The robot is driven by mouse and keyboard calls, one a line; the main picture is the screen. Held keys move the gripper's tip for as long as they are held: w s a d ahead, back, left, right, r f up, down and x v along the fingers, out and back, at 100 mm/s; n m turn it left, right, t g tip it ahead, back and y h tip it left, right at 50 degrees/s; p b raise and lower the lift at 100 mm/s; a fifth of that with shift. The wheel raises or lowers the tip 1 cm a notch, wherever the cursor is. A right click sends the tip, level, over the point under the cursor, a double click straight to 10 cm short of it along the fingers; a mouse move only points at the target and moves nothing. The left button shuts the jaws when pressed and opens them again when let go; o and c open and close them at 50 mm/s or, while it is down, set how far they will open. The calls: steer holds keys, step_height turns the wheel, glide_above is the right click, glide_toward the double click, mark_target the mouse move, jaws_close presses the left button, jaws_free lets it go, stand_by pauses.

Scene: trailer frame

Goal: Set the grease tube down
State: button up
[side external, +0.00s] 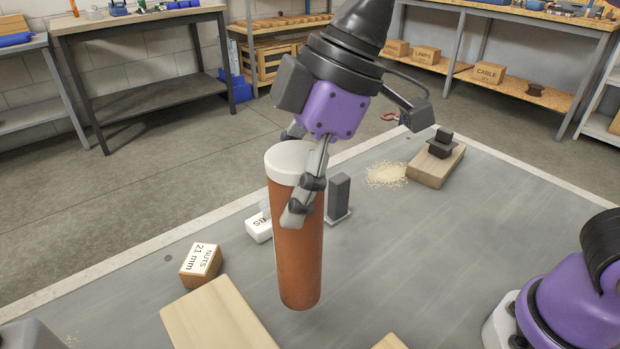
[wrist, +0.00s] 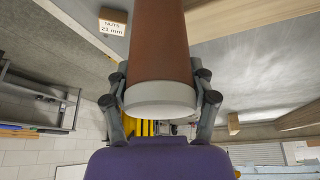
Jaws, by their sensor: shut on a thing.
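The grease tube (side external: 297,255) is a tall brown cylinder with a white cap, close to upright in the side view. My gripper (side external: 300,202) is shut on its upper part, just below the cap, with a finger on each side. In the wrist view the tube (wrist: 158,45) stretches away from the camera, its white cap (wrist: 160,98) nearest. My gripper (wrist: 160,90) shows there with both fingers against it. The side view does not clearly show whether the tube's lower end touches the grey bench top (side external: 400,255).
A nuts box (side external: 200,262), a white labelled box (side external: 258,228) and a dark grey upright bracket (side external: 339,197) stand near the tube. A wooden board (side external: 220,318) lies front left. Sawdust (side external: 386,174) and a wooden block (side external: 436,164) lie farther back. The bench's right middle is clear.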

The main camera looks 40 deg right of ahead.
mark_target(293, 230)
step_height(293, 230, down, 6)
stand_by(0.4)
steer(key=shift+f, duration=0.25)
steer(key=o, duration=1.4)
steer(key=shift+o, duration=0.2)
steer(key=v, duration=1.1)
steer(key=s+d+f+m+t+h, duration=0.2)
steer(key=d+f+m, duration=0.2)
steer(key=d, duration=0.5)
steer(key=s+d+f+m+t+h, duration=0.1)
steer(key=d+f+m, duration=0.3)
steer(key=d+m, duration=0.5)
steer(key=shift+s+f+m+t+h, duration=0.2)
steer(key=shift+s+m+t+h, duration=0.15)
steer(key=shift+h, duration=0.25)
steer(key=shift+a, duration=0.1)
